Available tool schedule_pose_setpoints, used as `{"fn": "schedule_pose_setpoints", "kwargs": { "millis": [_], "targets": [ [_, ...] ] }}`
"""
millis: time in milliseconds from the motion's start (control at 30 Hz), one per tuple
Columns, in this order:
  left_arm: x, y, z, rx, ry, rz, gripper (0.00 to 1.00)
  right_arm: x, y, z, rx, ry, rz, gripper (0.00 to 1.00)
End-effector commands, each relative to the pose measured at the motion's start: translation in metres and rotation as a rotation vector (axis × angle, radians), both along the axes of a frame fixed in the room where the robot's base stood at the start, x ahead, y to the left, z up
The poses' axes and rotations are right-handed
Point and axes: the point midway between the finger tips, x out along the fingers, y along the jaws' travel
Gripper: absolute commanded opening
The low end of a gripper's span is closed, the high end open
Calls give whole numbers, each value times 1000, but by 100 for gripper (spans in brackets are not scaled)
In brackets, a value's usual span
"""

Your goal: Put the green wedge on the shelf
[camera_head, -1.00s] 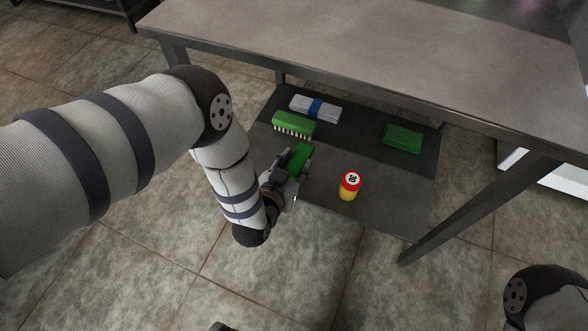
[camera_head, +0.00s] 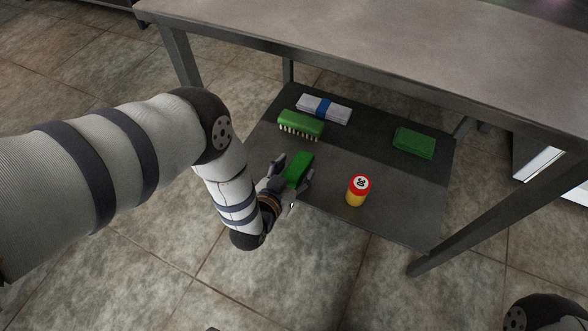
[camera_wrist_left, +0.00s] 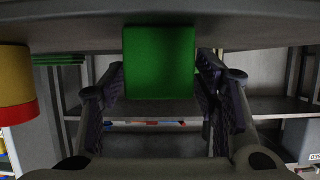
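The green wedge (camera_head: 299,168) lies on the dark lower shelf (camera_head: 335,176) under the table, near its front left edge. My left gripper (camera_head: 294,177) is at the wedge's near end, its fingers spread to either side. In the left wrist view, the wedge (camera_wrist_left: 160,62) shows as a green block between the two fingers, against the grey shelf surface at the top of the picture. The fingers stand apart, with narrow gaps beside the wedge. My right gripper is out of view; only part of my right arm shows at the lower right.
A red and yellow can (camera_head: 358,190) stands right of the wedge. A green brush (camera_head: 301,124), a white bundle with a blue band (camera_head: 324,109) and a green pad (camera_head: 414,142) lie farther back. The tabletop (camera_head: 370,45) overhangs the shelf. The shelf's middle is clear.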

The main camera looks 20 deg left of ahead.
Motion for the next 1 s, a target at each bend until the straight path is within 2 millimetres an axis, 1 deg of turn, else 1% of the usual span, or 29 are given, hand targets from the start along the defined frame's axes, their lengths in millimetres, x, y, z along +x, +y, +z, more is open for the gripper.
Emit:
{"fn": "schedule_pose_setpoints", "kwargs": {
  "millis": [167,233,267,400,500,600,700,900,933,967,1000],
  "targets": [
    [0,0,4,0,-1,0,56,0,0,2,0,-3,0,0],
    [-7,0,9,0,0,0,56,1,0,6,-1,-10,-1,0],
    [-13,0,12,0,1,0,56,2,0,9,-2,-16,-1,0],
    [-49,2,32,0,-2,0,56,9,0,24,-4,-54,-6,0],
    [-74,2,41,0,-2,0,56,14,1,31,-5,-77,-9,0],
    [-93,3,47,0,-1,0,56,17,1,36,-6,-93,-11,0],
    [-105,3,50,0,-2,0,56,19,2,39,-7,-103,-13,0],
    [-115,4,47,0,13,-1,56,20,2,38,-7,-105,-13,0],
    [-121,4,43,-1,39,-3,56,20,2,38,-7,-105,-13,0],
    [-132,4,35,-1,85,-8,56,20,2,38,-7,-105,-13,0],
    [-156,5,21,-3,181,-15,56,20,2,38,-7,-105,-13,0]
  ]
}}
